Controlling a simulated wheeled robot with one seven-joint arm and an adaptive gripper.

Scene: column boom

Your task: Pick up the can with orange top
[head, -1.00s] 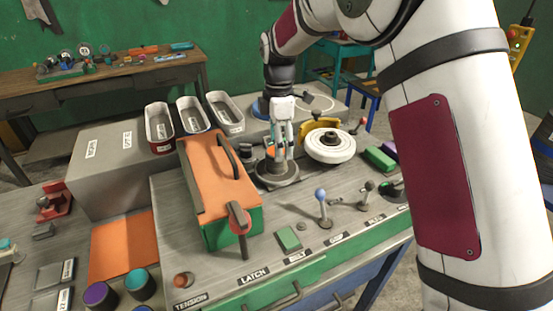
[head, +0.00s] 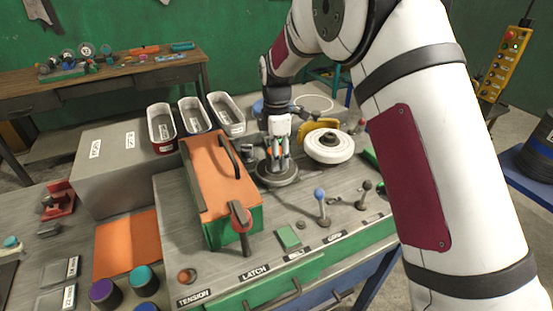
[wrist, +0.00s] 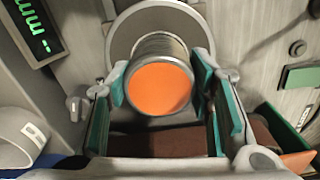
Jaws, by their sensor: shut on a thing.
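The can with orange top (wrist: 159,88) shows in the wrist view as a grey cylinder with a flat orange end facing the camera. My gripper (wrist: 160,95) has its teal-padded fingers on both sides of the can, shut on it. In the head view my gripper (head: 279,160) points down over a round grey base (head: 278,177), and only a bit of the can's orange shows between the fingers. The can appears to be at the round base; I cannot tell whether it still touches it.
An orange-topped green box with a handle (head: 212,185) stands just left of my gripper. A white wheel (head: 329,146) is close on the right. Knobbed levers (head: 321,203) rise in front. Three open bins (head: 193,118) stand behind left.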

